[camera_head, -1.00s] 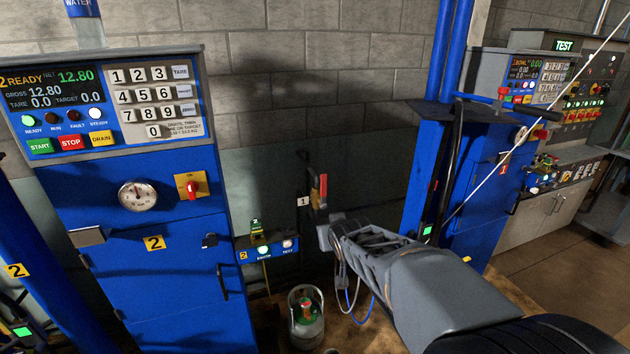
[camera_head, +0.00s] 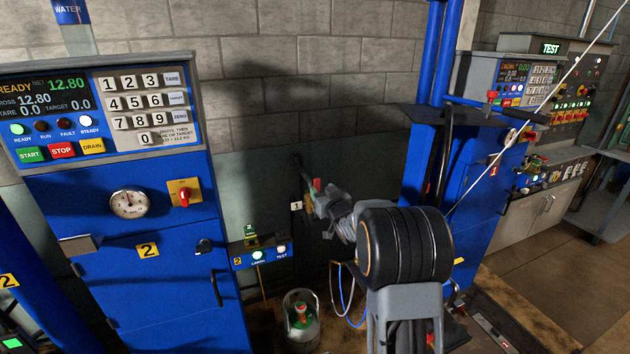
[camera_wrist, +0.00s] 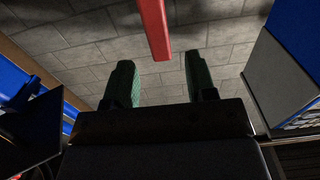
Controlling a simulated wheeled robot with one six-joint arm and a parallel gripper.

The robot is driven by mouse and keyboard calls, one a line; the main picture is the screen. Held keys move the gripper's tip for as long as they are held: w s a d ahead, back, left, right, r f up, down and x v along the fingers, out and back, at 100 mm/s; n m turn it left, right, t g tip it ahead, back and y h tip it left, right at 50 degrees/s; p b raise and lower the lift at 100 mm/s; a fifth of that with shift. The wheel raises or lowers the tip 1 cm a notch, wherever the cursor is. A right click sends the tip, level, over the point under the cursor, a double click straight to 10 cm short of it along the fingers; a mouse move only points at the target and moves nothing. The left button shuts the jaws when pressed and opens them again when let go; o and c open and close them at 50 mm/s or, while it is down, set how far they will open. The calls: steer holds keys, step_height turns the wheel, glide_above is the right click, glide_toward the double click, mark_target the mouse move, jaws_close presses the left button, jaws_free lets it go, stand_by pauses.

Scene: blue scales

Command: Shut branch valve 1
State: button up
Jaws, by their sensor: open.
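The red lever (camera_head: 317,185) of branch valve 1 is on the wall beside a white "1" label (camera_head: 297,206). Most of it is hidden behind my gripper (camera_head: 324,203) in the head view. In the wrist view the red lever (camera_wrist: 154,28) comes down from the top edge. Its lower end lies between the lines of my gripper's two green-padded fingers (camera_wrist: 160,64), just beyond their tips. The fingers are open, with a gap on each side of the lever, and do not appear to touch it. The valve body is hidden.
A blue cabinet (camera_head: 130,290) marked 2 stands left, with a small blue lamp box (camera_head: 262,254) beside it. A gas cylinder (camera_head: 301,318) stands on the floor below. Another blue cabinet (camera_head: 470,190) marked 1 is close on the right, with a slanting white cable before it.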

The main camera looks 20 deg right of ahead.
mark_target(318, 186)
steer(key=shift+w+p, duration=0.8)
steer(key=shift+w, duration=2.75)
jaws_close()
